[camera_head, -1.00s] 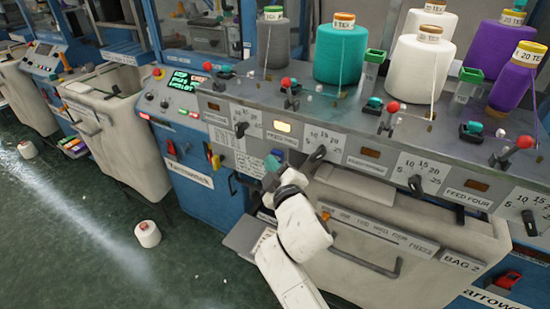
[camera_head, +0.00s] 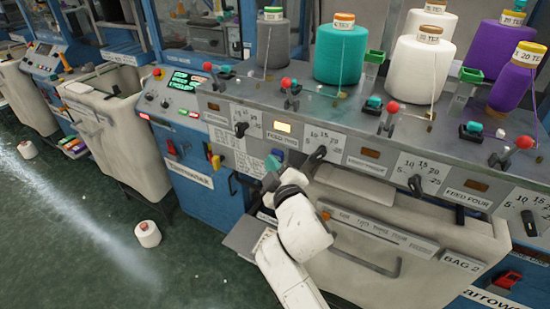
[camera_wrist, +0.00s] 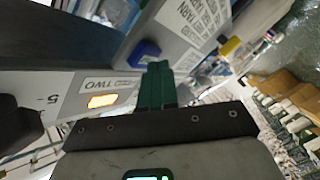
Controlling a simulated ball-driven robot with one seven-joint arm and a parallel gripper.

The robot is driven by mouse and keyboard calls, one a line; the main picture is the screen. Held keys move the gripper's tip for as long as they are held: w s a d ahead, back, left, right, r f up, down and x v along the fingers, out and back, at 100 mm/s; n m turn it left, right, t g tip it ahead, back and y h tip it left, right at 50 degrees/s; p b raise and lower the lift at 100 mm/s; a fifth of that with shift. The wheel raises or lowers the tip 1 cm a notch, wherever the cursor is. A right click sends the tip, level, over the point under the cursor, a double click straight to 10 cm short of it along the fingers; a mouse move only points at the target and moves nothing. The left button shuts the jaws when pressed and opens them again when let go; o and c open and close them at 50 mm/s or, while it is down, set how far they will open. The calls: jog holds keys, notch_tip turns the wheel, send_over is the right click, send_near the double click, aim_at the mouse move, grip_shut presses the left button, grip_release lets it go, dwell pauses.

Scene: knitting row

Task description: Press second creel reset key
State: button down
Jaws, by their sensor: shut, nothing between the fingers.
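The feed two section of the creel panel has a lit amber window (camera_head: 283,127), which also shows in the wrist view (camera_wrist: 102,100) beside a label (camera_wrist: 110,84) reading TWO. A blue key-like block (camera_wrist: 143,52) stands out from the panel beyond that label; no marking on it is readable. My gripper (camera_head: 273,161) is in front of the panel, below the lit window. Its green fingers (camera_wrist: 157,84) are shut and empty, with their tips close to the blue block. I cannot tell whether they touch it. My gripper partly hides the panel there in the head view.
Black knobs with dial scales, such as the feed two knob (camera_head: 317,153), stick out along the panel. A cream bag (camera_head: 400,235) hangs below. Yarn cones, including a teal one (camera_head: 340,55), stand on the shelf above. A cone (camera_head: 148,234) lies on the green floor.

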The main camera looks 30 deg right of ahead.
jog(key=shift+w+d, duration=0.2)
jog(key=shift+d, duration=0.1)
jog(key=shift+s, duration=0.1)
jog(key=shift+s+a, duration=0.15)
dwell(0.4)
jog(key=shift+a, duration=0.1)
jog(key=s+a+b, duration=0.2)
jog(key=s+a, duration=0.1)
jog(key=a, duration=0.2)
jog(key=shift+s+b, duration=0.3)
dwell(0.7)
